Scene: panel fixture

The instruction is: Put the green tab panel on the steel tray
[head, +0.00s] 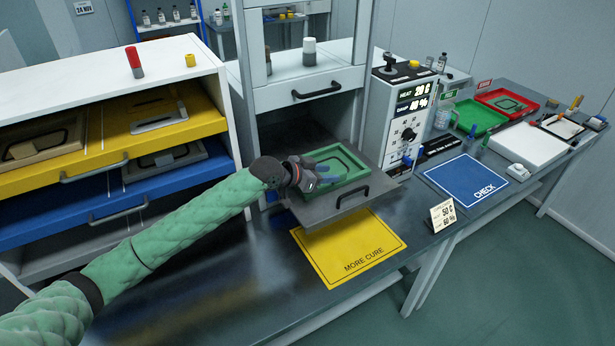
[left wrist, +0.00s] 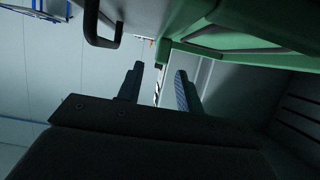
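The green panel (head: 358,161), a rectangular frame with a dark loop line inside, lies on the grey steel tray (head: 318,211). The tray is pulled out of the cabinet and has a black handle. My left gripper (head: 326,174) is over the panel's left part in the head view, its fingers apart. The left wrist view shows the two fingers (left wrist: 160,88) apart with nothing visible between them; the green panel (left wrist: 225,40) is beside and above them there. Whether a finger touches the panel cannot be told. My right gripper is out of view.
A yellow MORE CURE mat (head: 350,250) lies below the tray, and a blue CHECK mat (head: 466,178) to the right. A control box (head: 405,125) stands beside the tray. Shelves with yellow and blue trays (head: 110,140) stand at left. Green and red trays (head: 480,115) are at back right.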

